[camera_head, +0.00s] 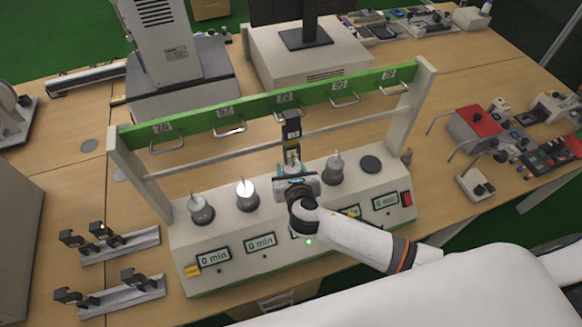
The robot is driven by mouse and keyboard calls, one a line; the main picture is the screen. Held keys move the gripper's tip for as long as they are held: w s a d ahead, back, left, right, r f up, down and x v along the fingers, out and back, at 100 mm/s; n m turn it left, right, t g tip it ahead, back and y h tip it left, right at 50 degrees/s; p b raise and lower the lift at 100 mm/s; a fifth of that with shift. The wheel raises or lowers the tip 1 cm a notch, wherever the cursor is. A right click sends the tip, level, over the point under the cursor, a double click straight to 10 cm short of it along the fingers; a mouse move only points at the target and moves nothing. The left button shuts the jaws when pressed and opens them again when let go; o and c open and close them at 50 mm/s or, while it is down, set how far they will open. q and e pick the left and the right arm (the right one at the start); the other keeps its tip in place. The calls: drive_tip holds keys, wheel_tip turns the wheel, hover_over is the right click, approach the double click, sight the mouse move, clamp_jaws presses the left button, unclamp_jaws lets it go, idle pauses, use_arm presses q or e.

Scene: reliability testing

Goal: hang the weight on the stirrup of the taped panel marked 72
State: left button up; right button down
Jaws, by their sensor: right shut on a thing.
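The green-topped rack carries number labels. A dark panel (291,130) hangs below the middle label (286,98), which seems to read 72. A small pale part shows at its lower end, but I cannot make out the stirrup or tape clearly. My right gripper (294,176) is just below this panel, in front of the base. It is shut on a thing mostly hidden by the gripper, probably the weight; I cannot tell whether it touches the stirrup. Other metal weights (202,210), (247,195) and (335,170) stand upright on the base. My left gripper is not in view.
Wire handles (167,146) hang along the green bar (255,107); a grey rod (225,161) crosses below it. A dark round seat (370,164) on the base is bare. The timer displays (261,242) I can read show 0 min. Black clamps on rails (120,246) lie at left.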

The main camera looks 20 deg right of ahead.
drive_tip(key=shift+w+r, duration=0.1)
drive_tip(key=shift+r, duration=0.05)
drive_tip(key=c, duration=0.7)
unclamp_jaws()
drive_tip(key=shift+o, duration=0.2)
drive_tip(key=shift+s+f, duration=0.2)
drive_tip(key=shift+f, duration=0.05)
drive_tip(key=b+v, duration=0.2)
drive_tip(key=v, duration=1)
drive_tip(key=shift+r, duration=0.2)
drive_tip(key=shift+f, duration=0.1)
